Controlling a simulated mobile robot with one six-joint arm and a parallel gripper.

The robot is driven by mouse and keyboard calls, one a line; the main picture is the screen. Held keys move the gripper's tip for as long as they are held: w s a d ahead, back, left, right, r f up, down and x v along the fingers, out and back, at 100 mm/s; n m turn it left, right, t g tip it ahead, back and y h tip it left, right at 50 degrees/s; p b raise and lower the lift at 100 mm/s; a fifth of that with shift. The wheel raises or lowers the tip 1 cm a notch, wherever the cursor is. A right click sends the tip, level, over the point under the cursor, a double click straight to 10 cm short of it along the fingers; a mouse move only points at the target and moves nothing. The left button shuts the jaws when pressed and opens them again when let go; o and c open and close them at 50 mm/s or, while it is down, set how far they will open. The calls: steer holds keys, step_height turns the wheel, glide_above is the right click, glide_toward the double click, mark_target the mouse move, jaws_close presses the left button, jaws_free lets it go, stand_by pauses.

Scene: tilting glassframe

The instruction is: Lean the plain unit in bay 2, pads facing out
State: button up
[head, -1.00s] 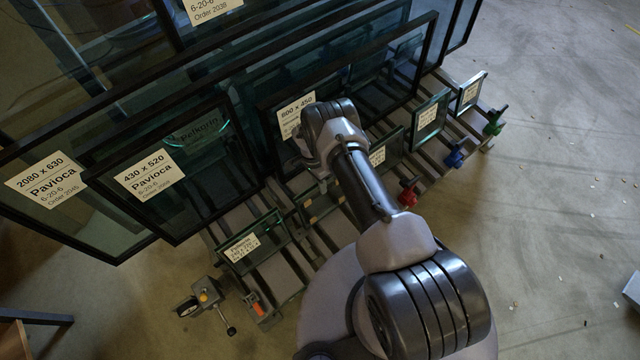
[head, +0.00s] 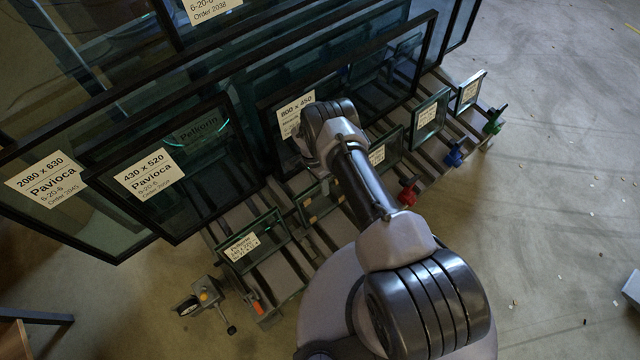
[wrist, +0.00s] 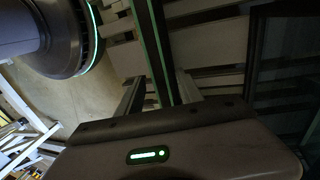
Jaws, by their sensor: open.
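A small glass unit with tan pads on its face and no label in sight (head: 318,205) stands on the rack, partly hidden behind my arm in the head view. My gripper is hidden behind my arm there. In the wrist view my gripper (wrist: 158,88) is open, with a dark finger on each side of a dark strip edged in bright green (wrist: 158,45). The strip looks like a pane's edge seen end-on and runs down between the fingers. I cannot tell whether either finger touches it, or which bay it stands in.
A small labelled Pelkorin unit (head: 243,246) stands front left. Other labelled units (head: 430,120) (head: 469,92) lean at right, near red (head: 408,192), blue (head: 454,155) and green (head: 494,121) knobs. Large framed panes (head: 150,178) stand behind. Floor at right is mostly clear.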

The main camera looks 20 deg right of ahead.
steer(key=p+v, duration=0.6)
steer(key=v, duration=1.1)
steer(key=shift+r, duration=0.1)
